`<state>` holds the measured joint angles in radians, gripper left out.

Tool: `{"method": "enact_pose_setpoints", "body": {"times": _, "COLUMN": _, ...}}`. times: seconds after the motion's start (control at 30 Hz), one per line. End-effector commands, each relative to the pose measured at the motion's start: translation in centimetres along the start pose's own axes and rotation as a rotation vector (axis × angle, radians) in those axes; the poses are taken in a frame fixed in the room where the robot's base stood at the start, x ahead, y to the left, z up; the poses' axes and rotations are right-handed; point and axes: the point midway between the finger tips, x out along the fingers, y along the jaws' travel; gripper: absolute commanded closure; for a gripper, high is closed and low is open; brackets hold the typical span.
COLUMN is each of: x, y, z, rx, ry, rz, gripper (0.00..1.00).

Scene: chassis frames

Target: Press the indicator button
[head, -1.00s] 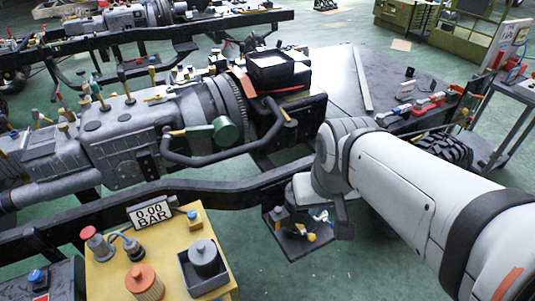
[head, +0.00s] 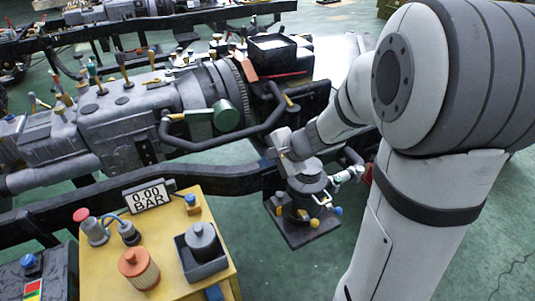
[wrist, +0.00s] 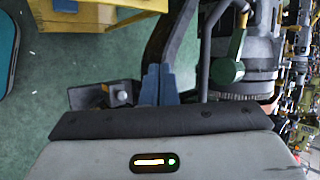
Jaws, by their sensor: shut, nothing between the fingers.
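A small blue button on a yellow base (head: 192,203) sits at the back right of the yellow bench (head: 165,235), beside the "0.00 BAR" display (head: 149,197). A second blue button (head: 28,263) stands on a dark box at the lower left. I cannot tell from the pictures which one is the indicator button. My gripper (head: 271,153) is right of the bench, near the chassis rail, apart from both buttons. In the wrist view its blue fingers (wrist: 159,68) are shut together and empty.
A black bracket with fittings (head: 300,222) is below my gripper. The chassis rail (head: 120,192) runs behind the bench.

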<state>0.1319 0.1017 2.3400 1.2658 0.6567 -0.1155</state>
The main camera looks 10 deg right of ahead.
Motion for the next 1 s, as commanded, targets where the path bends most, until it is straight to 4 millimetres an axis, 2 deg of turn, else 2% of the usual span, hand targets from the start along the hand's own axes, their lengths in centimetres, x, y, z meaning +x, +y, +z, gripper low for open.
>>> {"method": "enact_pose_setpoints", "body": {"times": 0.03, "x": 2.4, "y": 0.8, "z": -2.3, "rx": 0.114, "ry": 0.02, "rz": -0.028, "gripper": 1.0}}
{"method": "enact_pose_setpoints", "body": {"times": 0.2, "x": 6.8, "y": 2.3, "z": -8.6, "rx": 0.441, "ry": 0.109, "rz": -0.117, "gripper": 1.0}}
{"method": "enact_pose_setpoints", "body": {"times": 0.3, "x": 8.3, "y": 3.5, "z": -11.2, "rx": 0.57, "ry": 0.153, "rz": -0.145, "gripper": 1.0}}
{"method": "enact_pose_setpoints", "body": {"times": 0.4, "x": 9.2, "y": 4.2, "z": -12.7, "rx": 0.645, "ry": 0.18, "rz": -0.161, "gripper": 1.0}}
{"method": "enact_pose_setpoints", "body": {"times": 0.53, "x": 9.4, "y": 4.5, "z": -13.3, "rx": 0.68, "ry": 0.194, "rz": -0.169, "gripper": 1.0}}
{"method": "enact_pose_setpoints", "body": {"times": 0.83, "x": 9.4, "y": 4.5, "z": -13.3, "rx": 0.68, "ry": 0.193, "rz": -0.17, "gripper": 1.0}}
{"method": "enact_pose_setpoints", "body": {"times": 1.0, "x": 10.3, "y": 5.3, "z": -13.6, "rx": 0.68, "ry": 0.192, "rz": -0.168, "gripper": 1.0}}
